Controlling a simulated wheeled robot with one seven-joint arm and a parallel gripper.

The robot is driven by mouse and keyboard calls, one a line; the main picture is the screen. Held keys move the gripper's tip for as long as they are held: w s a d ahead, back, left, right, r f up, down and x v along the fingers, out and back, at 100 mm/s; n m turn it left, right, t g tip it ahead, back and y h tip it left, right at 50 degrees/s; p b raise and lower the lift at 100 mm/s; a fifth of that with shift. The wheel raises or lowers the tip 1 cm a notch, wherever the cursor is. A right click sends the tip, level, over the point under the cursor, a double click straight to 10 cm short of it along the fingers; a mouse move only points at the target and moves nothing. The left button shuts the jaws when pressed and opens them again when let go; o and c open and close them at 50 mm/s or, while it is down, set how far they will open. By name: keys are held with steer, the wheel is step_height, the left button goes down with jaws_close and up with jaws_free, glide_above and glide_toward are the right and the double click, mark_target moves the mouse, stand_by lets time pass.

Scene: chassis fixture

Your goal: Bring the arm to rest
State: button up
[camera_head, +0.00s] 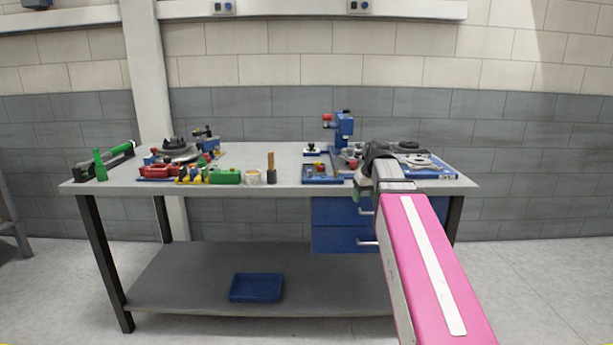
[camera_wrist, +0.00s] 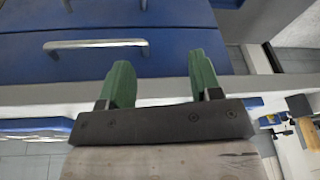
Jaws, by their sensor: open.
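My pink arm (camera_head: 432,270) reaches from the lower right of the head view toward the workbench (camera_head: 240,187). In the wrist view my gripper (camera_wrist: 162,72) shows two green fingers spread apart with nothing between them.
A blue fixture (camera_head: 344,128) stands on the bench just behind my wrist. A blue tray with parts (camera_head: 440,172) lies to its right. A green block (camera_head: 225,177), a brush (camera_head: 271,170) and several parts stand on the left. A blue bin (camera_head: 256,288) sits on the lower shelf.

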steer(key=s+f+m+g, duration=0.1)
steer(key=s+f, duration=0.4)
steer(key=f, duration=0.5)
steer(key=s+f+m+g, duration=0.1)
steer(key=s+f, duration=0.5)
steer(key=f, duration=0.5)
steer(key=s+a+f+m+g+h, duration=0.1)
steer(key=s+f, duration=0.4)
steer(key=f, duration=0.5)
steer(key=shift+s+f, duration=0.3)
steer(key=shift+f, duration=0.05)
steer(key=shift+s+a, duration=0.1)
